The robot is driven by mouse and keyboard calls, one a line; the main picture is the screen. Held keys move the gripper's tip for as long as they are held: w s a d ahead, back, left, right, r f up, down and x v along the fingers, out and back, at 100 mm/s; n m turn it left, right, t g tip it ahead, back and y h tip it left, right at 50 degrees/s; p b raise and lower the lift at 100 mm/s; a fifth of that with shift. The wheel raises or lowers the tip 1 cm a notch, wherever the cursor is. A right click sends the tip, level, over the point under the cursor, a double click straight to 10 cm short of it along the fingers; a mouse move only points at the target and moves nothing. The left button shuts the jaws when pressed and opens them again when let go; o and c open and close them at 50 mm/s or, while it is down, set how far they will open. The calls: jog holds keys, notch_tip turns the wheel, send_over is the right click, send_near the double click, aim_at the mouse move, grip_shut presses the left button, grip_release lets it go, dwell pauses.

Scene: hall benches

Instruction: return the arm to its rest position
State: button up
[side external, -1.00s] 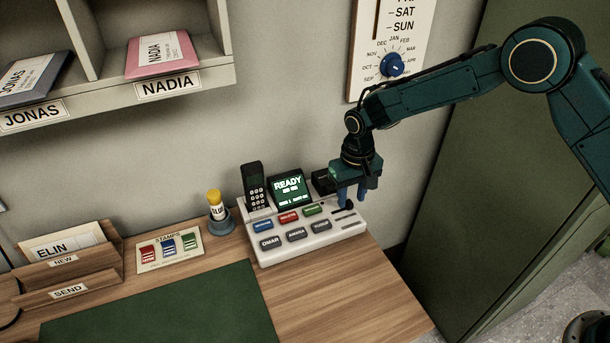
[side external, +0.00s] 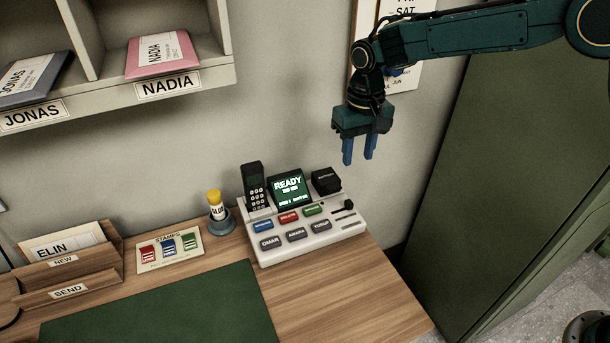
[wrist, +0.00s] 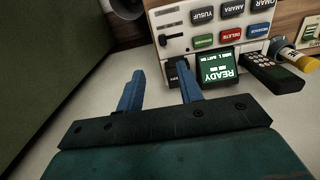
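My gripper (side external: 358,160) hangs in free air above the right end of the desk console, fingers pointing down. Its two blue fingers are apart with nothing between them; they also show apart in the wrist view (wrist: 160,72). The white console (side external: 315,246) sits on the desk. It carries coloured and grey buttons, a screen (side external: 289,187) reading READY, a black handset (side external: 254,187), a black block (side external: 326,181) and a slider knob (side external: 349,204). The gripper is clear of all of these.
A green cabinet (side external: 500,170) rises at the right. The glue bottle (side external: 215,204), stamps card (side external: 157,252), letter trays (side external: 70,275) and pigeonholes (side external: 205,70) are to the left.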

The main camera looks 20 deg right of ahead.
jog(key=shift+r, duration=0.15)
jog(key=s+d+r+t, duration=0.3)
jog(key=s+d+r, duration=0.7)
jog(key=s+r, duration=0.5)
jog(key=s+d+t, duration=0.1)
jog(key=s+d, duration=0.2)
jog(key=s, duration=0.6)
jog(key=s+d+t, duration=0.1)
jog(key=s+d, duration=0.2)
jog(key=s, duration=0.7)
jog(key=shift+s+d+r+t, duration=0.15)
jog(key=shift+d+r+t, duration=0.1)
jog(key=shift+d+t, duration=0.1)
